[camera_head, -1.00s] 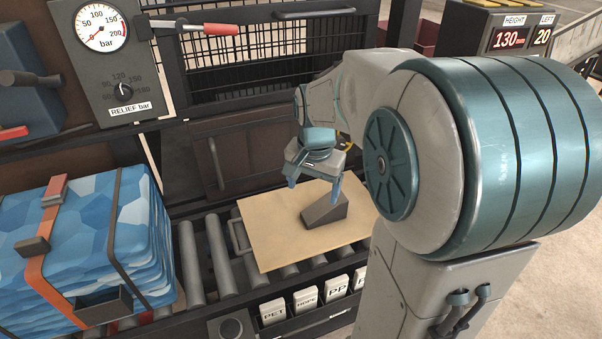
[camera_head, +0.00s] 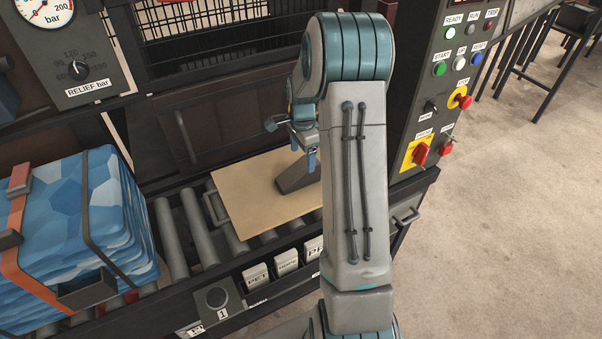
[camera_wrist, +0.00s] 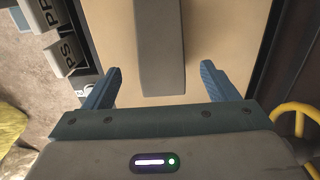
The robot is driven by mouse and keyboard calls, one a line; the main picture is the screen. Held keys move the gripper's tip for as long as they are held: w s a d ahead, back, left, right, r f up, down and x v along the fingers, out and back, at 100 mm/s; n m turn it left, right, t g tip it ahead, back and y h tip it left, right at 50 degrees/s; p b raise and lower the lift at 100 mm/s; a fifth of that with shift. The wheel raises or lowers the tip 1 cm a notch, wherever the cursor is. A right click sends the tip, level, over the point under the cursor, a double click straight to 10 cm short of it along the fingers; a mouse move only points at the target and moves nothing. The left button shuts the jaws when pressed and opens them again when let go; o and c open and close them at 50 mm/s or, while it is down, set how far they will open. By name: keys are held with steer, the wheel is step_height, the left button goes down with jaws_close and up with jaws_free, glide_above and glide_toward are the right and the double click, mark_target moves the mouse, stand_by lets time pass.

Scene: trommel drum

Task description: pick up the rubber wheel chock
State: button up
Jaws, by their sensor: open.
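The rubber wheel chock (camera_head: 294,177) is a dark grey wedge lying on a tan board (camera_head: 243,202) on the roller conveyor. My arm hides its right part in the head view. In the wrist view the chock (camera_wrist: 160,50) runs up from the middle of the picture, with its near end close to the line between my fingertips. My gripper (camera_wrist: 160,78) is open and empty, with one blue finger to each side of the chock's line and a gap on both sides. In the head view my gripper (camera_head: 311,160) is partly hidden behind my arm, close above the chock.
A strapped blue bale (camera_head: 75,220) lies on the rollers at the left. A metal handle (camera_head: 213,208) stands at the board's left edge. Labelled blocks (camera_head: 286,262) line the conveyor's front. A control panel (camera_head: 440,100) with buttons rises at the right.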

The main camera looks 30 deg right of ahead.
mark_target(301, 166)
steer(key=shift+a+f+p, duration=0.1)
steer(key=shift+f+p, duration=0.5)
steer(key=shift+f, duration=2.95)
steer(key=shift+w, duration=0.1)
steer(key=c, duration=1.5)
